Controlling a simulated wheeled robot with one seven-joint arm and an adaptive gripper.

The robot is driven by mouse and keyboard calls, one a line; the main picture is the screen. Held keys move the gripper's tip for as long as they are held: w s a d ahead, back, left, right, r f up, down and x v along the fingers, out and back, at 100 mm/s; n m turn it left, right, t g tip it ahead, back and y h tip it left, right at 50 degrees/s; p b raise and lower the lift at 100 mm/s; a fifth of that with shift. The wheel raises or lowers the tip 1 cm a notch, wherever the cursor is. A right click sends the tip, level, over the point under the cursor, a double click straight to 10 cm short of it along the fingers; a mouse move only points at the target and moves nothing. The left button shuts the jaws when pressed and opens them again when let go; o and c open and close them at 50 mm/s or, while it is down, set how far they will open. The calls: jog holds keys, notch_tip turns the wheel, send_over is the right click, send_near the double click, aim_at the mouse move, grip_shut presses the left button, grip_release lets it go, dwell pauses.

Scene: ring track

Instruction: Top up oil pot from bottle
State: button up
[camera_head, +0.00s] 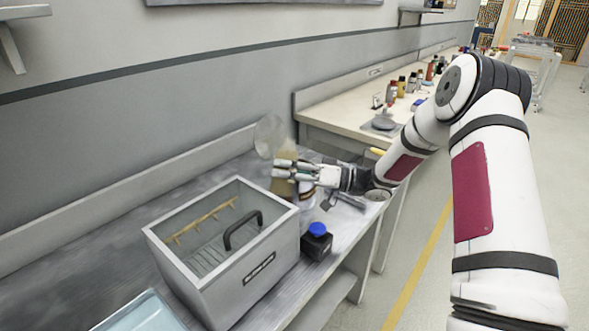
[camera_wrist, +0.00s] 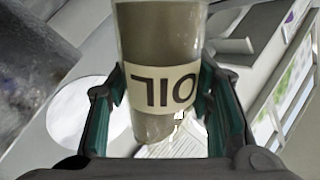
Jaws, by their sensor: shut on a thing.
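My gripper (camera_head: 284,168) is shut on a bottle (camera_wrist: 160,40) with a cream label that reads OIL. In the wrist view the label is upside down and the bottle stands between the two fingers, with brownish contents. In the head view the held bottle (camera_head: 283,187) is a small tan shape, partly hidden by the fingers, above the grey bench. A small brown and white vessel (camera_head: 307,198) shows just below and right of the fingers, partly hidden. I cannot tell whether it is the oil pot.
A grey box (camera_head: 265,268) with a black handle and label stands on the bench in front. A round clear disc (camera_head: 270,137) shows behind my gripper. Several bottles stand on the farther bench (camera_head: 345,115).

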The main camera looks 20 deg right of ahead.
aim_at(282, 158)
jog(key=shift+s+f+m, duration=0.1)
jog(key=shift+f+m, duration=0.2)
jog(key=shift+m, duration=0.5)
jog(key=shift+s+a+r+m+t+p, duration=0.1)
jog(key=shift+s+r+m+t+p, duration=0.05)
jog(key=shift+r+m+p, duration=0.25)
jog(key=shift+s+a+r+m+t+p, duration=0.1)
jog(key=shift+r+m+t+p, duration=0.15)
jog(key=shift+m, duration=0.25)
dwell(0.7)
jog(key=shift+s+a+r+m+p, duration=0.1)
jog(key=shift+s+r+m+p, duration=0.1)
jog(key=shift+r+m+p, duration=0.95)
dwell(0.4)
jog(key=shift+s+r+m+t+p, duration=0.1)
jog(key=shift+r+m+t+p, duration=0.4)
jog(key=shift+r+m, duration=0.3)
dwell(1.2)
jog(key=shift+f+m, duration=0.25)
jog(key=shift+f, duration=0.25)
jog(key=shift+w+f+m+b, duration=0.3)
jog(key=shift+f+b, duration=0.2)
jog(key=shift+f, duration=0.25)
